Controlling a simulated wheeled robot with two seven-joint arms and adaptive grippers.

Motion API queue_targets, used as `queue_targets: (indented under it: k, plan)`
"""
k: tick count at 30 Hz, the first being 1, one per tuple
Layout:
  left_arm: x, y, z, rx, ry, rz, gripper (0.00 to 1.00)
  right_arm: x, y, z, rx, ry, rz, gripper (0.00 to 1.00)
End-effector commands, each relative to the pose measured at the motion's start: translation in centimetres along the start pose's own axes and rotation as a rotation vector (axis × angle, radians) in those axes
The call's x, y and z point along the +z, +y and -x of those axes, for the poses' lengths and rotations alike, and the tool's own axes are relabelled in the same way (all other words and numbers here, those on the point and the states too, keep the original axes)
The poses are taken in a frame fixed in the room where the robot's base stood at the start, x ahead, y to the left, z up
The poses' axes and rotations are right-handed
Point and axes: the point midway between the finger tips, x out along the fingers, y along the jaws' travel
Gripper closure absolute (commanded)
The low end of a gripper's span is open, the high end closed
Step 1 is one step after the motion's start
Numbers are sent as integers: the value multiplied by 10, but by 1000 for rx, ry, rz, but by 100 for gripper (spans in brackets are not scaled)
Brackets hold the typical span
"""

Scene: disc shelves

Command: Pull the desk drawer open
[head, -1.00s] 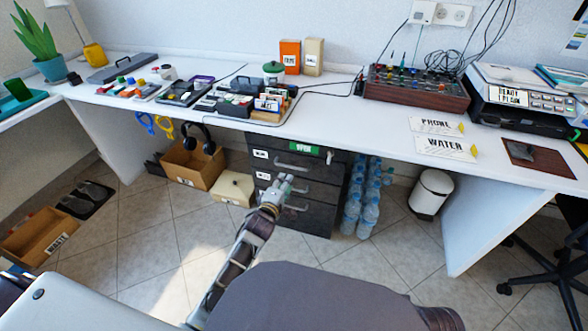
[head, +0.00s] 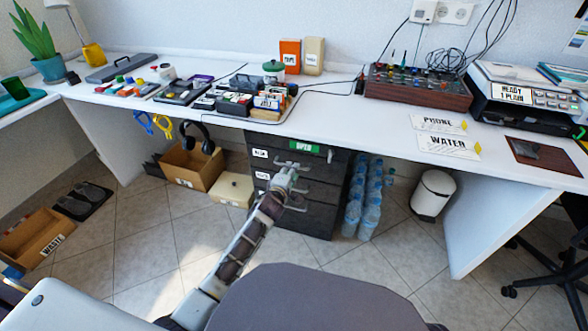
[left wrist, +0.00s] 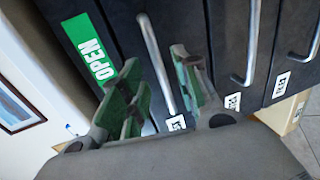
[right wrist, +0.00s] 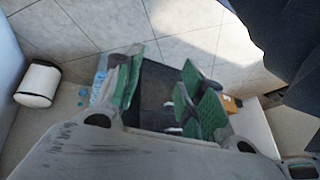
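The dark drawer unit stands under the white desk. Its top drawer (head: 325,160) carries a green OPEN label (head: 304,147) and looks shut flush with the others. The top drawer's metal bar handle (left wrist: 150,45) runs between my left gripper's fingers in the left wrist view. My left gripper (head: 289,172) is at the top handle in the head view, partly covering the drawer fronts; it also shows in the left wrist view (left wrist: 162,72). Its fingers are apart, with gaps beside the bar. My right gripper (right wrist: 163,62) is open and empty, in the right wrist view only.
Water bottles (head: 366,200) stand right of the drawers, with a white bin (head: 432,194) further right. A cardboard box (head: 193,168) and a cream box (head: 233,189) sit to the left. The floor before the drawers is clear. The desk (head: 360,125) overhangs the unit.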

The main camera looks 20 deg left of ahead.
Motion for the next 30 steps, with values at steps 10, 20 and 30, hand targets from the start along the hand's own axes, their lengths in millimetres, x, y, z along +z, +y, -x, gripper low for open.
queue_targets:
  k: [10, 20, 30]
  plan:
    - [0, 0, -27, 1, 0, -1, 68, 5, 0, -20, -18, 40, -14, 60]
    - [-1, 0, -40, 0, 1, -1, 68, 18, 0, -30, -27, 46, -26, 60]
    - [0, 0, -41, 0, 1, 0, 70, 14, 0, -30, -27, 54, -25, 60]
